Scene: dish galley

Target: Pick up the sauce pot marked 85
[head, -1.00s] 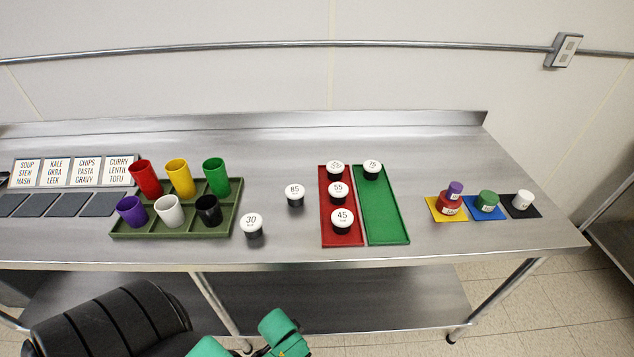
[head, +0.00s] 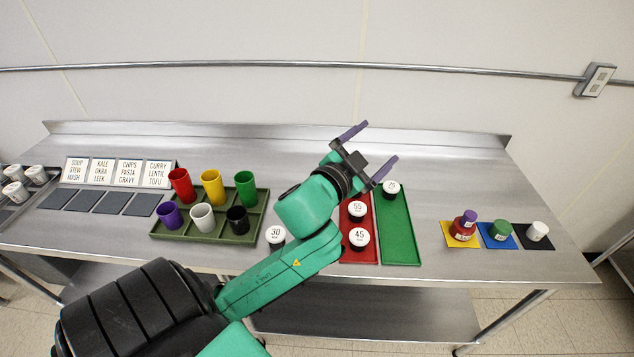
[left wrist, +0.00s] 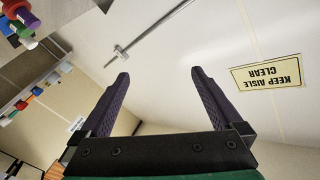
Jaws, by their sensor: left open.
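The sauce pot marked 85 is not visible now; my left arm covers the bench between the pot marked 30 (head: 275,235) and the red tray (head: 358,256). My left gripper (head: 382,140) is open and empty, raised over the back part of the bench above the trays. In the left wrist view the left gripper (left wrist: 160,72) shows two dark fingers spread apart with only wall beyond them. My right gripper is not in view.
Pots marked 55 (head: 357,210) and 45 (head: 359,238) stand on the red tray, beside the green tray (head: 402,250). A divided olive tray (head: 225,239) holds several coloured cups. Coloured mats with small pots lie at the right. The bench's back right is clear.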

